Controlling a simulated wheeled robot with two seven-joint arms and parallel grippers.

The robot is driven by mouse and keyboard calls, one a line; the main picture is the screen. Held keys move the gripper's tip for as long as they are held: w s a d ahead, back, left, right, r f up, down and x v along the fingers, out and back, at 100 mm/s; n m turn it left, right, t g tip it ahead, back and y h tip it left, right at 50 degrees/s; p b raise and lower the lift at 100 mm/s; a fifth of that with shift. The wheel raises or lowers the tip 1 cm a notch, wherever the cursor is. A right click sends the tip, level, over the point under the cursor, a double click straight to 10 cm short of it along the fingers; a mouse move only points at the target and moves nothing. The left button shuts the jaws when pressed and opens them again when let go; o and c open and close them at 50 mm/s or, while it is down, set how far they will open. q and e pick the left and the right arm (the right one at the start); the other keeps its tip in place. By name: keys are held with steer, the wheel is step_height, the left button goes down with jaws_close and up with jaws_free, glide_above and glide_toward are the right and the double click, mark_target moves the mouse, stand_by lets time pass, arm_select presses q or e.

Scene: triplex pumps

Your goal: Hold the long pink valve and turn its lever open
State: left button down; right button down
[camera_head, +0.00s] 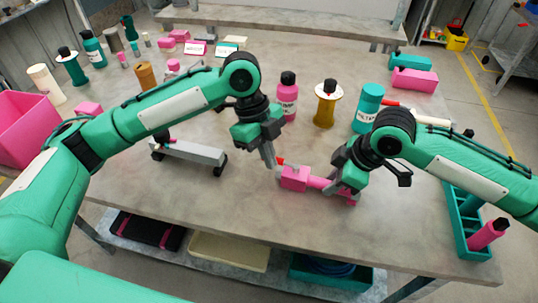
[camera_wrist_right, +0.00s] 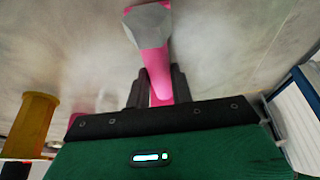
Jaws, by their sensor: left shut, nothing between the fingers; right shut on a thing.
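The long pink valve (camera_head: 296,178) lies low over the front middle of the table, its block end to the left. My right gripper (camera_head: 342,182) is shut on its right part; in the right wrist view the pink body (camera_wrist_right: 156,72) runs between the two fingers, with a grey faceted end (camera_wrist_right: 148,24) beyond them. A small red piece, seemingly the lever (camera_head: 281,161), shows at the upper left of the block. My left gripper (camera_head: 270,162) is shut and empty, fingertips pointing down right beside that red piece. I cannot tell whether they touch it. The lever's angle is unclear.
A grey bar-shaped fixture (camera_head: 190,151) lies left. A teal tray (camera_head: 462,225) sits at the right edge. The table front is clear.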

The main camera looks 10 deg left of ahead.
steer(key=shift+s, duration=0.1)
arm_select(q)
step_height(320, 180, up, 10)
steer(key=shift+s, duration=0.2)
stand_by(0.5)
arm_select(e)
steer(key=c, duration=1.1)
jaws_free()
steer(key=shift+c, duration=0.2)
